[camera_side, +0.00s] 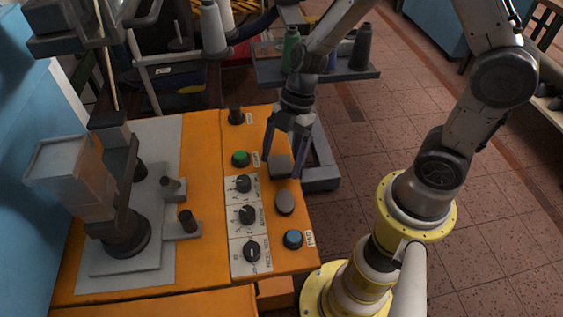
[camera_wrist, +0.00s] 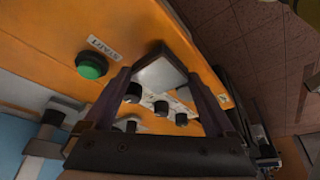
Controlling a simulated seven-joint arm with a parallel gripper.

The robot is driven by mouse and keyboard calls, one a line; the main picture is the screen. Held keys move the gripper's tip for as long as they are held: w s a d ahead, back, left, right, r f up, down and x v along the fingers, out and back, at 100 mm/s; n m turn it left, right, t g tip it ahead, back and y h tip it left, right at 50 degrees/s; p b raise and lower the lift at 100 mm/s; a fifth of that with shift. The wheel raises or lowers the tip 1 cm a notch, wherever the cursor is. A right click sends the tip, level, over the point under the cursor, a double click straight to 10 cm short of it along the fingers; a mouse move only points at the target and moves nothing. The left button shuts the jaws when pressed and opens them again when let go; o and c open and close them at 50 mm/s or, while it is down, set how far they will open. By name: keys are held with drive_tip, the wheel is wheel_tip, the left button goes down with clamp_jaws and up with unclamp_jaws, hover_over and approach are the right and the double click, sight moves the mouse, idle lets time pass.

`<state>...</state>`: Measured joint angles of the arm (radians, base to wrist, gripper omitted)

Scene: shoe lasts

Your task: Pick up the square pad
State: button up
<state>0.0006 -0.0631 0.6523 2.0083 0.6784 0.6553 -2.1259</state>
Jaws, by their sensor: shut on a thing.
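The square pad (camera_side: 279,167) is a small grey block with rounded corners, at the right side of the orange panel in the side view. My gripper (camera_side: 284,158) points down and is shut on it, with one dark finger on each side. In the wrist view the pad (camera_wrist: 160,72) shows its light grey face between the tips of my gripper (camera_wrist: 160,78). I cannot tell whether the pad touches the panel or is a little above it.
The orange panel (camera_side: 205,150) carries a green START button (camera_side: 240,158), several black knobs (camera_side: 247,215), a grey round pad (camera_side: 285,203) and a blue button (camera_side: 293,239). A machine post (camera_side: 122,225) stands at left. A shelf (camera_side: 330,76) holds spools behind. Floor is open at right.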

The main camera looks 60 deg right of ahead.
drive_tip(key=s+d+r, duration=0.4)
drive_tip(key=s+r, duration=0.7)
drive_tip(key=s, duration=0.2)
drive_tip(key=w+d+f+m+t+h, duration=0.1)
drive_tip(key=w+d+f+m, duration=0.2)
drive_tip(key=w, duration=0.4)
drive_tip(key=w+d+f+m+t, duration=0.1)
drive_tip(key=w+d+f+m, duration=0.2)
drive_tip(key=w, duration=0.5)
drive_tip(key=w+d+f+m+t+h, duration=0.1)
drive_tip(key=w+d+f+m+t, duration=0.1)
drive_tip(key=w+f+m, duration=0.3)
drive_tip(key=shift+w+d+m+h, duration=0.15)
drive_tip(key=shift+w+d+m, duration=0.2)
drive_tip(key=shift+w+m, duration=0.3)
drive_tip(key=shift+w+d+m+h, duration=0.15)
drive_tip(key=shift+w+d+m, duration=0.25)
drive_tip(key=shift+w, duration=0.45)
drive_tip(key=w+m, duration=0.1)
drive_tip(key=w, duration=0.1)
drive_tip(key=w+d+m+h, duration=0.1)
drive_tip(key=shift+d+r+m+t, duration=0.1)
drive_tip(key=shift+r+m+t, duration=0.2)
drive_tip(key=shift+r+m, duration=0.1)
drive_tip(key=shift+w+d+r+m, duration=0.2)
drive_tip(key=shift+w+d+m, duration=0.05)
drive_tip(key=shift+w+m, duration=0.25)
drive_tip(key=shift+w+d+m+h, duration=0.1)
drive_tip(key=shift+w+m+h, duration=0.05)
drive_tip(key=shift+m+h, duration=0.3)
